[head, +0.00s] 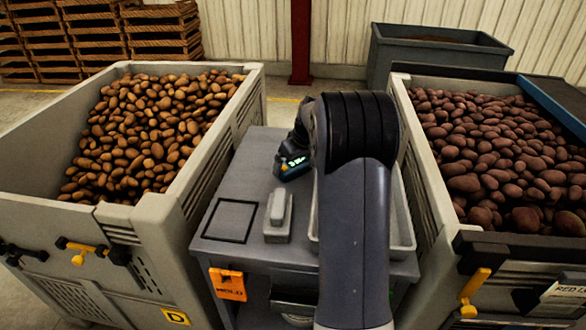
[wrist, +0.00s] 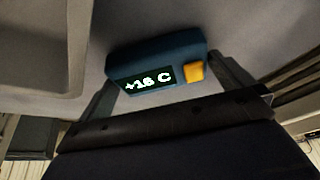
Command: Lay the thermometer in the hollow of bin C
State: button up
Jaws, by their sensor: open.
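The thermometer (wrist: 157,62) is a dark blue block with a lit display reading "+16 C" and an orange button. In the head view the thermometer (head: 293,166) is at the back of the grey table, left of my arm. My gripper (wrist: 160,76) is open, with one finger on each side of the thermometer; I cannot tell whether they touch it. In the head view my arm hides most of the gripper. The left bin (head: 155,245) is marked D and holds brown potatoes. I see no bin marked C and no hollow.
The table (head: 225,180) has a black square outline (head: 230,221) and a small grey block (head: 278,216) at front left. A pale tray (head: 402,215) is partly behind my arm. A bin of reddish potatoes (head: 425,165) stands close on the right.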

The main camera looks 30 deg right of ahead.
jog(key=shift+r, duration=0.15)
jog(key=c, duration=0.8)
